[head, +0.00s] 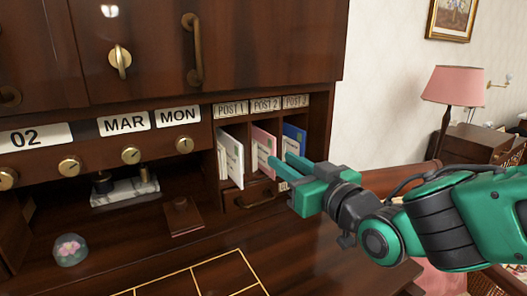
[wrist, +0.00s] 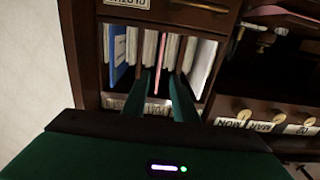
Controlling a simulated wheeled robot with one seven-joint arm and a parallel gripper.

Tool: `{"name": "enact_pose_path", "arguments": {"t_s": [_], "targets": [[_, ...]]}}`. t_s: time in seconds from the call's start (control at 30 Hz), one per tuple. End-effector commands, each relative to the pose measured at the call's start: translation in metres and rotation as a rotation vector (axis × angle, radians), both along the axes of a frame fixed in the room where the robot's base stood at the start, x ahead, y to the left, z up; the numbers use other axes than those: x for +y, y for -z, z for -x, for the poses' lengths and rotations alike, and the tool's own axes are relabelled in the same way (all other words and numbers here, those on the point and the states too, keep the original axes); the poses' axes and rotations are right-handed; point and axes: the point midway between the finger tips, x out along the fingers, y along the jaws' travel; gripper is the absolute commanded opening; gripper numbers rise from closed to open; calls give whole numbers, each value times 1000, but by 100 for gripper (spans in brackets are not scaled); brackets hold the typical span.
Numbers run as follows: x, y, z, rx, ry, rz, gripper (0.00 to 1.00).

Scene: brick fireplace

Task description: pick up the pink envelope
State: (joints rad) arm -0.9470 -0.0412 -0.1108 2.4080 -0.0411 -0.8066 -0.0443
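The pink envelope (head: 262,150) stands upright in the middle slot of the cubby, under the POST 2 label. In the wrist view it shows edge-on as a thin pink strip (wrist: 158,55). My gripper (head: 279,160) is at the slot's front, coming from the right, with its two green fingers apart. In the wrist view the fingers (wrist: 160,78) lie on either side of the pink strip, with gaps showing. I cannot tell how far the tips reach past the envelope's front edge. The fingers hide part of its lower right side in the head view.
White envelopes (head: 232,158) stand in the left slot and a blue one (head: 294,138) in the right slot, close beside the fingers. Thin wooden dividers separate the slots. A small drawer (head: 250,197) sits below. A glass paperweight (head: 70,249) is on the desk, whose front is mostly clear.

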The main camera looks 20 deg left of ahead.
Motion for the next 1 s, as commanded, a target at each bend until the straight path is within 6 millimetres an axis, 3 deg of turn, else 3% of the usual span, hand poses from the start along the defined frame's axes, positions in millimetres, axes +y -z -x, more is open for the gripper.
{"name": "enact_pose_path", "arguments": {"t_s": [0.7,1.0], "targets": [[54,-2,-52,1,0,2,26],[56,-2,-54,2,1,1,23]]}}
